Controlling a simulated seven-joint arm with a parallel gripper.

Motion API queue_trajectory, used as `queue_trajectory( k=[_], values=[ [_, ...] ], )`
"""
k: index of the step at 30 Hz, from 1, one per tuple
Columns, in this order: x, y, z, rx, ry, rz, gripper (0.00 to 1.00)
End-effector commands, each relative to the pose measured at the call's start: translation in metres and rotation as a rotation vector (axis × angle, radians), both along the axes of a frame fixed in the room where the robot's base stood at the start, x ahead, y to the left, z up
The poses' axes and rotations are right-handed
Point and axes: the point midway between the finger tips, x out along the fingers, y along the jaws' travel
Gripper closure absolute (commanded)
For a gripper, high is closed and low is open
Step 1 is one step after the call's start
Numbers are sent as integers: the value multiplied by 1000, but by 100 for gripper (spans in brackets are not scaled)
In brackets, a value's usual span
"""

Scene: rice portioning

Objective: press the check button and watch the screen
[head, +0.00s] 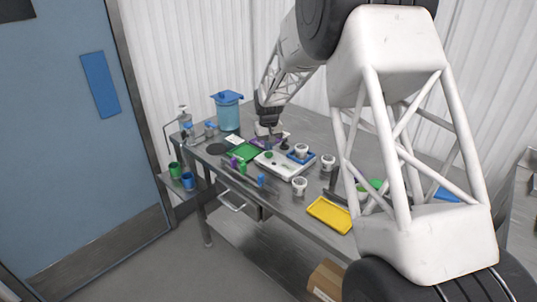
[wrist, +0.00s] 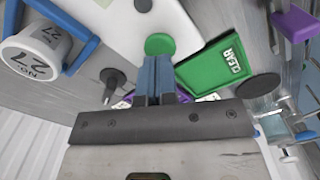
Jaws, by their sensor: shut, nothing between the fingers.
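The round green button (head: 269,154) sits on a white panel (head: 272,167) in the middle of the table. In the wrist view the green button (wrist: 160,43) lies right at the tips of my gripper (wrist: 158,58). My gripper is shut and empty, its two blue-grey fingers together. In the head view my gripper (head: 268,146) points down just behind the button. I cannot tell whether the fingertips touch the button or hover over it. No lit screen can be made out in either view.
A green tray marked CLEAR (wrist: 217,62) lies beside the white panel. A white cup marked NO. 27 (wrist: 35,50) stands by a blue frame (wrist: 81,57). A yellow tray (head: 329,214) lies near the front edge, and a blue container (head: 228,113) stands at the back left.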

Motion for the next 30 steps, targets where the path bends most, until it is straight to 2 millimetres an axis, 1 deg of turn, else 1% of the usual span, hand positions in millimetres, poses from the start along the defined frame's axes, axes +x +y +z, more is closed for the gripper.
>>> queue_trajectory(
  k=[30],
  values=[
    [0, 0, -18, 0, 0, 0, 100]
  ],
)
